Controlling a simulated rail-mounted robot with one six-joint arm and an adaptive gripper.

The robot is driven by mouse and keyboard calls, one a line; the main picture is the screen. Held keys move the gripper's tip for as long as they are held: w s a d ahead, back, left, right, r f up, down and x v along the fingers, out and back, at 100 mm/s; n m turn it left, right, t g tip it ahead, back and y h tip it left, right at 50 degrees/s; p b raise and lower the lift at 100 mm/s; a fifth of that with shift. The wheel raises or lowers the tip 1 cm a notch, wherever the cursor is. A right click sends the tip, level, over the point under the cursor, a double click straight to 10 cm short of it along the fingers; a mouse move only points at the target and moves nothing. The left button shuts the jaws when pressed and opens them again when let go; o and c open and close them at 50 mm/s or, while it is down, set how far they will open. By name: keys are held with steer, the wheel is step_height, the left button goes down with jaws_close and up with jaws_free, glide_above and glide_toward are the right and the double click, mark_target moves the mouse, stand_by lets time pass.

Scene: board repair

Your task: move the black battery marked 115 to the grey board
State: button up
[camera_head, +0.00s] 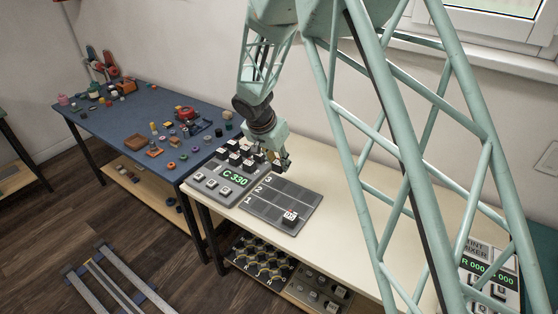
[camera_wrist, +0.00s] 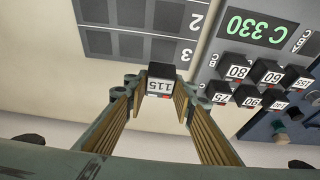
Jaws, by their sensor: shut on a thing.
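The black battery marked 115 (camera_wrist: 160,82) is between the fingertips of my gripper (camera_wrist: 161,98), its label facing the wrist camera. My gripper is shut on it.
A grey panel with a green C 330 display (camera_head: 235,176) stands left of the board, with several labelled black batteries (camera_wrist: 268,72) on it. A blue table (camera_head: 110,120) with many small parts is at the left. Another panel (camera_head: 490,272) is at the far right.

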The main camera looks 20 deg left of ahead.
mark_target(281, 182)
steer(key=shift+f+b, duration=0.4)
steer(key=shift+f, duration=2.85)
steer(key=shift+f+b, duration=0.5)
steer(key=shift+b, duration=0.2)
steer(key=o, duration=1)
steer(key=shift+c, duration=0.2)
steer(key=shift+r, duration=0.15)
steer(key=v, duration=1.1)
steer(key=shift+s+r, duration=0.25)
steer(key=shift+s, duration=0.05)
